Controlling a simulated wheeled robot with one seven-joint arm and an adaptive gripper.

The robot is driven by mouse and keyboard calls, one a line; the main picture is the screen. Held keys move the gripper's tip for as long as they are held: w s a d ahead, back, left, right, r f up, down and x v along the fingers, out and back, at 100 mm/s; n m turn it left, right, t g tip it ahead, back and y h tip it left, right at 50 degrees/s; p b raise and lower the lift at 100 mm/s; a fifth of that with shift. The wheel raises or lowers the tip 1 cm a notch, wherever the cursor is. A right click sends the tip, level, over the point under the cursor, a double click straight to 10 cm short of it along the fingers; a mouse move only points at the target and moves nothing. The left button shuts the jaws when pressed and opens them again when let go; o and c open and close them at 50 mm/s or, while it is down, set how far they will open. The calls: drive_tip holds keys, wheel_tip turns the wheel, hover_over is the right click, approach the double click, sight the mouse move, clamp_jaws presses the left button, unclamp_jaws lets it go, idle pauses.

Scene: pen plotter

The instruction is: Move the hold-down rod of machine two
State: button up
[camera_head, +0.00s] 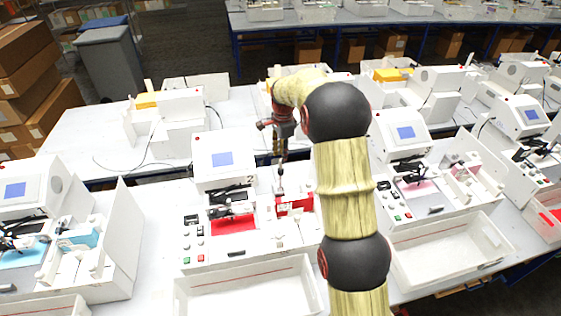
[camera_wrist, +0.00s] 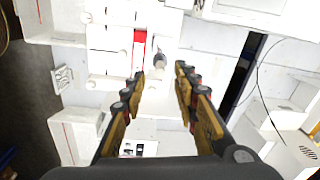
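Machine two (camera_head: 222,178) is the white plotter with a small blue screen and a "2" on its housing, in the middle of the head view. A red pad (camera_head: 233,226) and a red block (camera_head: 295,206) show on it. A thin upright grey rod (camera_head: 280,183), seemingly the hold-down rod, stands beside the red block. My gripper (camera_head: 281,155) points down above the rod's top. In the wrist view, my gripper's fingers (camera_wrist: 160,72) are apart, with a grey rod end (camera_wrist: 159,60) seen between and beyond them, next to a red strip. Contact is not visible.
A white tray (camera_head: 248,290) sits in front of machine two. Similar plotters stand on both sides, one with a light blue block (camera_head: 80,237) at left, one with a pink pad (camera_head: 415,188) at right. My arm hides the area right of machine two.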

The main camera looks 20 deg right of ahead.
hover_over(281, 173)
drive_tip(key=w, duration=0.1)
drive_tip(key=shift+d+f+p, duration=0.15)
drive_tip(key=shift+f+p, duration=0.05)
drive_tip(key=shift+f, duration=1)
drive_tip(key=shift+d+f+p, duration=0.1)
drive_tip(key=shift+f+p, duration=0.1)
drive_tip(key=shift+f, duration=0.95)
drive_tip(key=c, duration=0.4)
drive_tip(key=c, duration=0.3)
clamp_jaws()
